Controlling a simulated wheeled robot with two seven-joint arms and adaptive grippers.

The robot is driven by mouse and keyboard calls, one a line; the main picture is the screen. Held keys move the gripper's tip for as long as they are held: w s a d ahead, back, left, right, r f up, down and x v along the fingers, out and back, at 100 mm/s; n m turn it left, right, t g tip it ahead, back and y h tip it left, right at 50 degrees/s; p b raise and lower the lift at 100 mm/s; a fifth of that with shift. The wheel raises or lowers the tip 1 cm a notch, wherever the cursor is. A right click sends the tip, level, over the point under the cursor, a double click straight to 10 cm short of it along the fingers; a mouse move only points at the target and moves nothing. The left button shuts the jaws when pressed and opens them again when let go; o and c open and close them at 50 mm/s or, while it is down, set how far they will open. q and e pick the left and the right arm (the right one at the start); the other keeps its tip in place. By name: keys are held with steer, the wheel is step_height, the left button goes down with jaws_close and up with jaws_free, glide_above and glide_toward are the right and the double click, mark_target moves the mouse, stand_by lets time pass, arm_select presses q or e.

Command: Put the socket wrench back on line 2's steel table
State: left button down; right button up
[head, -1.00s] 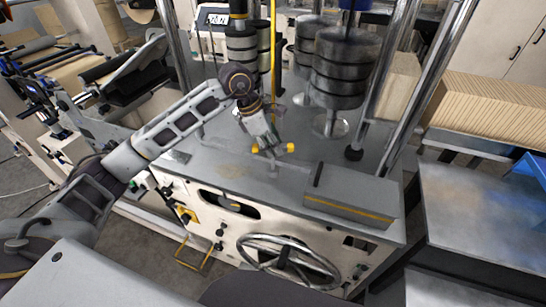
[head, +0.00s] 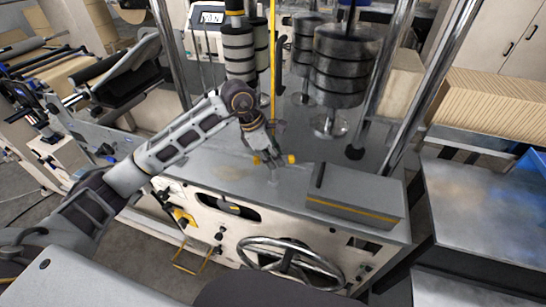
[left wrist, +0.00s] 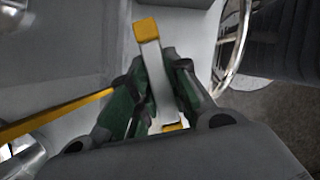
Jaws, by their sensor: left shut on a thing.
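The socket wrench (head: 274,172) is a grey metal T shape with yellow ends on its crossbar. My left gripper (head: 273,157) is shut on it, above the grey top of the machine. In the left wrist view the grey bar of the wrench (left wrist: 158,75) stands between the green-padded fingers (left wrist: 155,98), with a yellow end beyond them. I cannot tell whether the wrench's lower end touches the surface below. A bare steel table (head: 490,215) stands at the right. My right gripper is not in view.
A grey box with a yellow stripe (head: 352,198) lies on the machine top (head: 225,160), right of the gripper. Weight stacks (head: 345,70) and steel posts stand behind. A handwheel (head: 290,262) is on the machine's front. A blue object (head: 530,165) is by the steel table's far edge.

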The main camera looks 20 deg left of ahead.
arm_select(q)
steer(key=shift+s, duration=0.1)
steer(key=c, duration=1.4)
jaws_free()
steer(key=shift+a+f, duration=0.1)
steer(key=shift+f, duration=0.05)
steer(key=shift+o, duration=0.2)
steer(key=shift+r, duration=0.35)
steer(key=b+v, duration=0.1)
steer(key=v, duration=1)
steer(key=shift+r, duration=0.25)
steer(key=shift+a, duration=0.15)
